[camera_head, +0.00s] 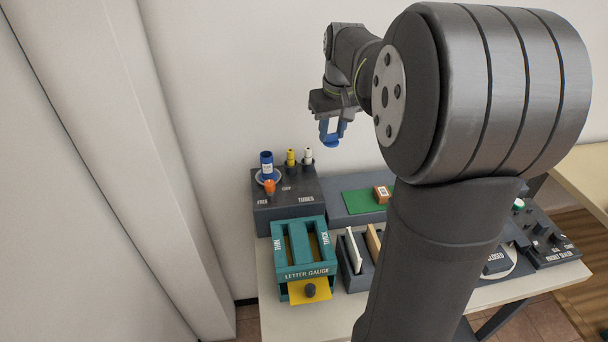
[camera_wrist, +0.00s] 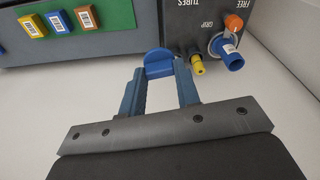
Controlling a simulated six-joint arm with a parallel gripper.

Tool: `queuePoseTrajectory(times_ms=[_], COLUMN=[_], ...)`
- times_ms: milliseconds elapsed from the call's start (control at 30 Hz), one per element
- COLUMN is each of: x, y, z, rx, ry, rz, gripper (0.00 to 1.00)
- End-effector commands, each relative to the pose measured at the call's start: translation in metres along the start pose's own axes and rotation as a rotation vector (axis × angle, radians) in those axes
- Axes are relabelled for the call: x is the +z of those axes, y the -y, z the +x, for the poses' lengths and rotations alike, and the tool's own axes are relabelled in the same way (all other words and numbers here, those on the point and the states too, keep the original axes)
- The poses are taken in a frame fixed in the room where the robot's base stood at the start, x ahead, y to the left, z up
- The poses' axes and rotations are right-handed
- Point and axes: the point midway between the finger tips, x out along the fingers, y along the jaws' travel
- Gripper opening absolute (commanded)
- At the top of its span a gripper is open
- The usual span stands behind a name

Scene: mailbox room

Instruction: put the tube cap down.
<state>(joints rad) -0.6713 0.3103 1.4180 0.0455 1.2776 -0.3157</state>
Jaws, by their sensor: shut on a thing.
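My gripper (camera_head: 332,134) is shut on a round blue cap (camera_head: 332,143), held in the air above and to the right of the tube station. The cap also shows between the fingertips in the wrist view (camera_wrist: 159,70). The blue tube (camera_head: 267,162) stands upright in a pale ring on the dark tube station (camera_head: 285,203), marked FREE and TUBES. It also shows in the wrist view (camera_wrist: 232,60), apart from the cap. A yellow-topped tube (camera_head: 291,158) and a white-topped tube (camera_head: 308,156) stand beside it.
An orange knob (camera_head: 269,187) stands before the blue tube. A green mat (camera_head: 362,203) with small boxes (camera_head: 382,193) lies right of the station. A teal letter gauge (camera_head: 301,258) and upright letters (camera_head: 354,250) are in front. My arm hides much of the table.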

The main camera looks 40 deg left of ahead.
Motion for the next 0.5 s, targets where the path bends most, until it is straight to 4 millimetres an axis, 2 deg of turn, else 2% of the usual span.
queuePoseTrajectory(times_ms=[100, 300, 400, 500], x=[0.024, 0.049, 0.05, 0.042], y=[-0.018, -0.032, -0.03, -0.019], z=[0.016, 0.033, 0.04, 0.051], rx=[-0.012, -0.025, -0.027, -0.03], ry=[0.001, -0.005, -0.006, -0.005], rz=[-0.078, -0.176, -0.197, -0.205], gripper=[0.09, 0.09, 0.09, 0.09])
